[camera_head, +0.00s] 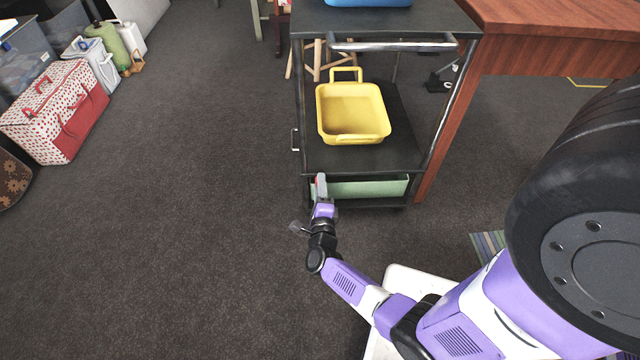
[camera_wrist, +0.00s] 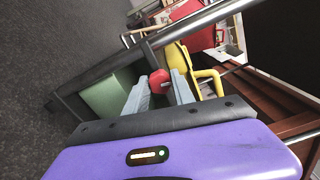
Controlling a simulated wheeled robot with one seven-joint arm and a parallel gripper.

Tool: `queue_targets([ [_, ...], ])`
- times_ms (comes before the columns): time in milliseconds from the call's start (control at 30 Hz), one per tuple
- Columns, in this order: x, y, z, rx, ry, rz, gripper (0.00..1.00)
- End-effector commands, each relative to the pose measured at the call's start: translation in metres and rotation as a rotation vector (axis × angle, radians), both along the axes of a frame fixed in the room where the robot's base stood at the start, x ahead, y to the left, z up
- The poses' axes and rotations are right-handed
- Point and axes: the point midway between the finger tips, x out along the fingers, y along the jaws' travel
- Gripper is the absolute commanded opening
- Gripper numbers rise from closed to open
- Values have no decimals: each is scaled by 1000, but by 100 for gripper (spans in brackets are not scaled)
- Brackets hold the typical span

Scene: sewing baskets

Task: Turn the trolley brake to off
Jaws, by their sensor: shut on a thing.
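The black trolley (camera_head: 408,150) stands in front of me in the head view, with a metal handle rail across its top. Its dark frame also shows, tilted, in the wrist view. A small red knob (camera_wrist: 159,80), which looks like the brake, sits between my grey fingertips at the trolley's lower edge. My gripper (camera_head: 320,184) reaches the trolley's lower front left corner in the head view, where a little red shows at its tip. In the wrist view my gripper (camera_wrist: 159,86) is shut on the red knob. The knob's turned position is hard to tell.
A yellow basket (camera_head: 353,112) is on the middle shelf, a green bin (camera_head: 370,188) on the bottom one, a blue one (camera_head: 368,3) on top. A wooden table (camera_head: 560,30) adjoins at right. Bags (camera_head: 55,105) line the left; the floor between is clear.

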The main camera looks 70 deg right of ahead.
Motion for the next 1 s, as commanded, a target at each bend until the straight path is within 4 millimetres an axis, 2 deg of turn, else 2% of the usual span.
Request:
queue_targets([
  [1000, 0, 0, -2, -367, 893, 3, 0],
])
